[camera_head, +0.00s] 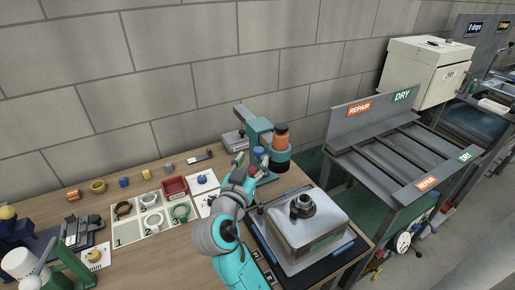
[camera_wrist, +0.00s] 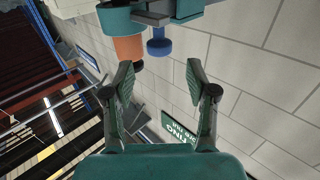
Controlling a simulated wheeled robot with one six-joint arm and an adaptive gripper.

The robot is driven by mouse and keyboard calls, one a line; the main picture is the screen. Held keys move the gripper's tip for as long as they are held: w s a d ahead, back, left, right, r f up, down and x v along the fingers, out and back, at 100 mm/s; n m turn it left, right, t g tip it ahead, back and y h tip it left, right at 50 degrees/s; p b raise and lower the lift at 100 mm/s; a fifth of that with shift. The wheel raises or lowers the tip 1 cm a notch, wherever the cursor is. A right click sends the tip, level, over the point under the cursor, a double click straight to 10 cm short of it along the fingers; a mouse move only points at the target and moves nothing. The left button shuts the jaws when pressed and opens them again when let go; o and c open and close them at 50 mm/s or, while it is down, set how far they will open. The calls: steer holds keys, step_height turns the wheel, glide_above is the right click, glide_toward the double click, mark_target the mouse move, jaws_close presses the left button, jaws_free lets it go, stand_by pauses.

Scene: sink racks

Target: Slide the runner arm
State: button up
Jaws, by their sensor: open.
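A teal bench device (camera_head: 262,133) stands at the back of the wooden table, with an orange cylinder (camera_head: 281,142) and a small blue knob (camera_head: 259,152). I cannot tell for certain which part is the runner arm. In the wrist view the blue knob (camera_wrist: 159,44), the orange cylinder (camera_wrist: 128,48) and a teal housing (camera_wrist: 120,19) show at the top, beyond the fingertips. My gripper (camera_wrist: 160,72) is open, its two fingers apart with nothing between them. In the head view my gripper (camera_head: 241,160) is close to the device's left side, partly hidden by my arm.
A metal sink unit (camera_head: 300,232) sits on a dark mat right of my arm. A white tray of rings (camera_head: 127,231) and a red box (camera_head: 174,187) lie to the left. A grey rack (camera_head: 390,155) with REPAIR and DRY signs stands right, beyond the table.

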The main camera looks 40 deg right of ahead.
mark_target(257, 152)
steer(key=shift+x, duration=3.1)
jaws_close()
